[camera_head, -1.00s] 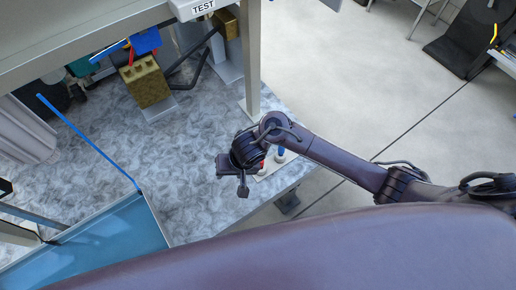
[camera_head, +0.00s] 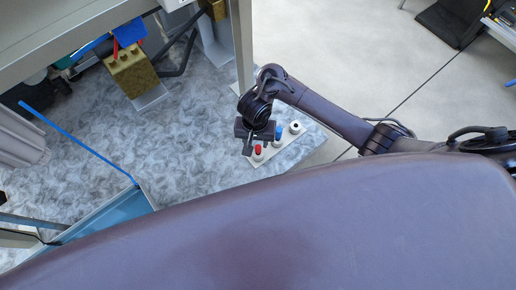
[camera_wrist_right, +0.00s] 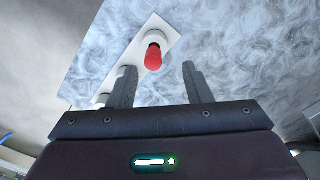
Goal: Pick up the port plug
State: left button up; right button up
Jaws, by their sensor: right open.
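A white strip (camera_head: 265,160) lies on the bench near its right corner and bears several small plugs. A red-topped plug (camera_head: 258,150) stands at its near end, then a blue one (camera_head: 279,132) and a white one with a dark centre (camera_head: 296,127). Which is the port plug, I cannot tell for certain. My right gripper (camera_head: 256,143) is open just beside the red plug. In the right wrist view, the red plug (camera_wrist_right: 153,57) shows ahead of and between the open fingers (camera_wrist_right: 160,82), apart from them. My left gripper is not in view.
A metal post (camera_head: 241,45) rises behind the right arm. A brass-coloured block (camera_head: 132,72) stands at the back left. A blue tray (camera_head: 115,212) with a blue rod lies at the left. The middle of the grey bench (camera_head: 190,130) is clear.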

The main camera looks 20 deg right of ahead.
aim_at(258, 147)
jog(key=shift+s+f, duration=0.1)
jog(key=shift+f, duration=0.1)
jog(key=f+b, duration=0.2)
jog(key=f, duration=0.1)
jog(key=f+b, duration=0.1)
jog(key=shift+s+d+f, duration=0.15)
jog(key=shift+s+d, duration=0.05)
jog(key=shift+d, duration=0.15)
jog(key=shift+w+f, duration=0.1)
jog(key=shift+f, duration=0.25)
grip_shut()
jog(key=shift+r, duration=0.1)
